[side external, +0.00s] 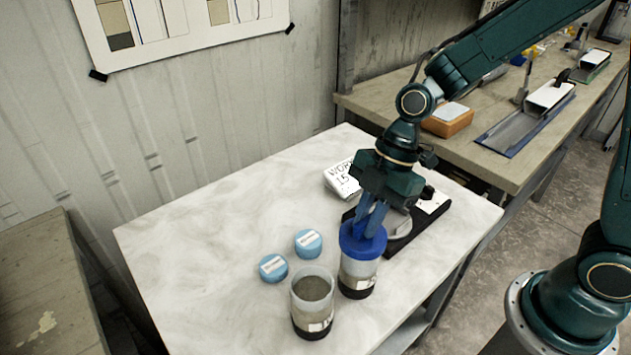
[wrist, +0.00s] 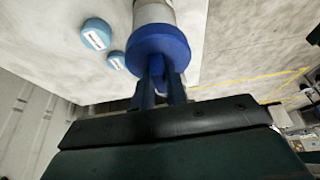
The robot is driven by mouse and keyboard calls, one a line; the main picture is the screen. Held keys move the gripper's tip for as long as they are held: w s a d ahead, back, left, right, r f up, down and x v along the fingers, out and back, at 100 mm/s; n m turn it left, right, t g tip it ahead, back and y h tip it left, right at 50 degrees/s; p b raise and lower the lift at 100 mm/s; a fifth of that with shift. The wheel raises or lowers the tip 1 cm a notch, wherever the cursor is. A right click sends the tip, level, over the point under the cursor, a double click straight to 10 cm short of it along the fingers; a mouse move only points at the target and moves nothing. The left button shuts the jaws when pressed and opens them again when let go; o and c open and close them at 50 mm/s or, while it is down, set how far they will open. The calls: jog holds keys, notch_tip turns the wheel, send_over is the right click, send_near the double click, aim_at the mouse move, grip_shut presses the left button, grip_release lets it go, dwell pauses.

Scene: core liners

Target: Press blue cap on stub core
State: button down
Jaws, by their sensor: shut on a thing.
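The dark blue cap (side external: 362,243) sits over the top of an upright clear core liner (side external: 358,272) with a dark lower end and a pale label. It looks level, but I cannot tell whether it is fully seated. My gripper (side external: 371,216) points down from above, its blue fingers shut on the top of the cap. In the wrist view the cap (wrist: 158,48) lies just beyond my fingertips (wrist: 160,78), with part of the liner (wrist: 153,12) behind it. The fingers partly hide the grip on the cap.
An uncapped liner (side external: 312,297) with grey core stands close to the left. Two light blue labelled lids (side external: 308,243) (side external: 273,268) lie behind it. A black-based device (side external: 405,232) and a white printed block (side external: 342,180) are near my gripper. The left of the white table (side external: 190,255) is clear.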

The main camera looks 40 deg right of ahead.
jog(key=shift+f, duration=1.1)
dwell(0.5)
jog(key=c, duration=0.9)
grip_release()
jog(key=shift+o, duration=0.2)
jog(key=shift+r, duration=0.2)
jog(key=shift+r, duration=3.3)
jog(key=shift+r, duration=0.1)
